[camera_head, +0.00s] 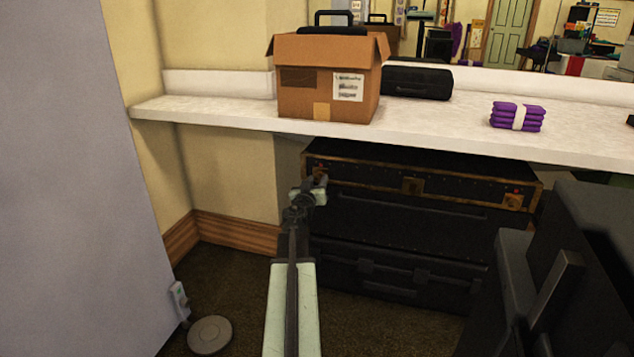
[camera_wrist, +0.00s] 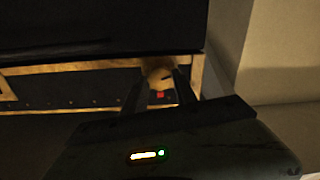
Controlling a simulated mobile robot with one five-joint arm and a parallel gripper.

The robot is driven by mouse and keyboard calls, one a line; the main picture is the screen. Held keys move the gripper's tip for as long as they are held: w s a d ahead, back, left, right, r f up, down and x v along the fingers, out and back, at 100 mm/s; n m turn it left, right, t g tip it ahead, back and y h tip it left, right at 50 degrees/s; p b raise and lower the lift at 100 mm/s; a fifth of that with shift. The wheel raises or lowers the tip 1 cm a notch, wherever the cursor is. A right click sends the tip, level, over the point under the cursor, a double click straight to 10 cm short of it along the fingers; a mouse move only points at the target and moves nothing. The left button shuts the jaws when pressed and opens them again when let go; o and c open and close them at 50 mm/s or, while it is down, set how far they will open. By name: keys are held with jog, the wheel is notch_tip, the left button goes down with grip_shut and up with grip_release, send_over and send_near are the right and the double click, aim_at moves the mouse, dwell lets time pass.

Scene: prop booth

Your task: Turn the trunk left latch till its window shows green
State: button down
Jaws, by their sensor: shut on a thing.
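The black trunk (camera_head: 405,160) with brass-coloured edging sits under the white counter. Its left latch (camera_wrist: 158,74) shows in the wrist view as a round brass-coloured knob between my fingers. A small red window (camera_wrist: 160,94) shows beside the knob; I see no green in it. My gripper (camera_wrist: 160,84) is shut on the left latch, one finger on each side. In the head view my gripper (camera_head: 318,188) is at the trunk's front left corner and covers part of the latch there. The right latch (camera_head: 514,200) also shows red.
Black cases (camera_head: 390,270) are stacked below the trunk. The counter (camera_head: 440,125) overhangs it and carries a cardboard box (camera_head: 325,80) and a purple bundle (camera_head: 517,116). A grey panel (camera_head: 70,190) stands at left, and dark equipment (camera_head: 590,260) at right. Some floor at front left is open.

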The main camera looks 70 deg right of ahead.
jog(key=n, duration=1.2)
jog(key=shift+p, duration=0.3)
jog(key=shift+n, duration=0.3)
jog(key=c, duration=1)
grip_release()
jog(key=a, duration=0.8)
jog(key=shift+s+r, duration=0.15)
jog(key=shift+s, duration=0.05)
